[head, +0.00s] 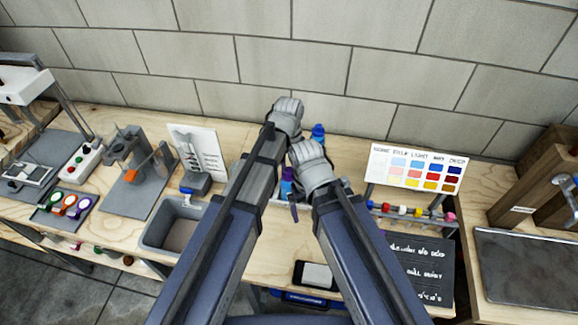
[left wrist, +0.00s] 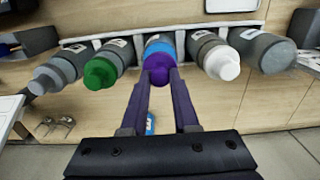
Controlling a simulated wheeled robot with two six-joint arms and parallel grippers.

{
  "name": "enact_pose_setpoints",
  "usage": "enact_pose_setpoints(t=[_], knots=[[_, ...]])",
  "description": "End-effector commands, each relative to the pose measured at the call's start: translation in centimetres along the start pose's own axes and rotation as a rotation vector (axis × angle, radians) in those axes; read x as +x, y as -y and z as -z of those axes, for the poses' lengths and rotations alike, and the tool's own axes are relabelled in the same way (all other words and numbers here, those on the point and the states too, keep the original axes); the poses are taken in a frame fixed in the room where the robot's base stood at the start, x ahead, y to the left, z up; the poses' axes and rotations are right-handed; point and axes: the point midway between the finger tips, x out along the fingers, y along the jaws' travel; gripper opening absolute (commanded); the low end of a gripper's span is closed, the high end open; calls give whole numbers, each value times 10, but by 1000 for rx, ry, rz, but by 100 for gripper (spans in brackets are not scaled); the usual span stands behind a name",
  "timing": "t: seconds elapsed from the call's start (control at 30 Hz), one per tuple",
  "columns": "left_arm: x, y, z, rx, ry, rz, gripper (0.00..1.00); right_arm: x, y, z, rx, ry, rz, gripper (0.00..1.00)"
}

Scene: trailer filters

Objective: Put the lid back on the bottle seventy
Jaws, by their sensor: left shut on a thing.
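My left gripper (left wrist: 159,84) is shut on a purple lid (left wrist: 158,68), held between its two dark purple fingers. In the left wrist view the lid lines up with the mouth end of a blue bottle (left wrist: 159,44) in the middle of a row; I cannot tell whether it is seated. The number on the bottle's label is not readable. In the head view the purple lid (head: 287,173) shows in the gap between my two forearms, which hide most of the row. My right gripper's fingers are hidden in the head view.
Beside it in the pale rack (left wrist: 183,34) stand a green-capped bottle (left wrist: 101,66), a white-capped bottle (left wrist: 214,55) and grey bottles at both ends. In the head view a grey bin (head: 158,226) is left, a colour chart (head: 415,168) right and another blue bottle (head: 318,132) behind.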

Motion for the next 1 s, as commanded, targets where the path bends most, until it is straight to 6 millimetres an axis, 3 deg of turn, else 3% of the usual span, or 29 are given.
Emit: enact_pose_setpoints(t=[0.47,0.5,0.77,0.93,1.0], knots=[[0,0,0,0,0,0,0,0,0,0,0,0,0,100],[0,0,0,0,0,0,33,0,0,0,0,0,0,100],[0,0,0,0,0,0,62,0,0,0,0,0,0,100],[0,0,0,0,0,0,63,0,0,0,0,0,0,100],[0,0,0,0,0,0,69,0,0,0,0,0,0,100]])
